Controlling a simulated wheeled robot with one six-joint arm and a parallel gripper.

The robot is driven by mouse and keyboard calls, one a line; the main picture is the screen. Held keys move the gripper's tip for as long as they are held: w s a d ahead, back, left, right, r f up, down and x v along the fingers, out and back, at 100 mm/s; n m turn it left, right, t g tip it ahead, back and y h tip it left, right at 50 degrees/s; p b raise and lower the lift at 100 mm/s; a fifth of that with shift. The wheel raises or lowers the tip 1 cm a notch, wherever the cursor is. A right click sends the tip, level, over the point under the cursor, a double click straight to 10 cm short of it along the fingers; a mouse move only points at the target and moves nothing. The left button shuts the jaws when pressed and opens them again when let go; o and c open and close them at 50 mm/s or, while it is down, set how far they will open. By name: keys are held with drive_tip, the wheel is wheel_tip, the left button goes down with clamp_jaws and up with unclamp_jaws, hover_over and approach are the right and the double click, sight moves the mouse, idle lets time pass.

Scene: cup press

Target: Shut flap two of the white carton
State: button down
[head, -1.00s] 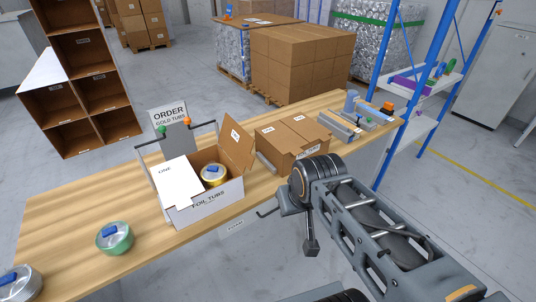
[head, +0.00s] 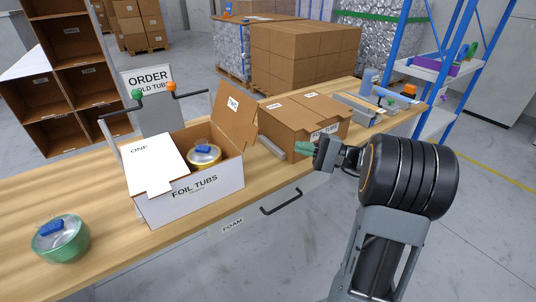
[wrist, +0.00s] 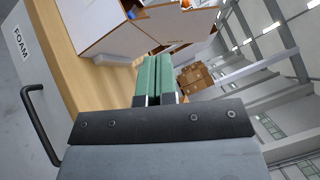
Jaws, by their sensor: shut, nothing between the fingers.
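The white carton (head: 208,190) marked FOIL TUBS stands on the wooden bench in the head view. Its flap labelled ONE (head: 150,163) lies flat over the left part of the opening. Flap two (head: 234,115), brown inside with a TWO label, stands up and leans outward at the right. A gold tub with a blue tag (head: 204,155) shows in the opening between them. My gripper (head: 304,148) is shut and empty, right of the carton and in front of the closed brown box. In the wrist view, the green fingers (wrist: 158,75) are together, with the white carton (wrist: 92,22) beyond them.
A closed brown box (head: 292,118) stands right of the carton. A green tub (head: 60,240) sits on the bench at the left. An order sign (head: 148,80) and two knobbed levers rise behind the carton. A drawer handle (head: 282,202) juts from the bench front.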

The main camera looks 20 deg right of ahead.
drive_tip(key=d+f+t, duration=0.1)
drive_tip(key=d+t, duration=0.1)
drive_tip(key=d, duration=0.1)
approach(256, 129)
drive_tip(key=shift+m+y, duration=0.3)
drive_tip(key=w+a, duration=0.4)
drive_tip(key=shift+w+r, duration=0.2)
drive_tip(key=shift+w, duration=0.05)
drive_tip(key=shift+s+a+r, duration=0.25)
drive_tip(key=shift+a, duration=0.45)
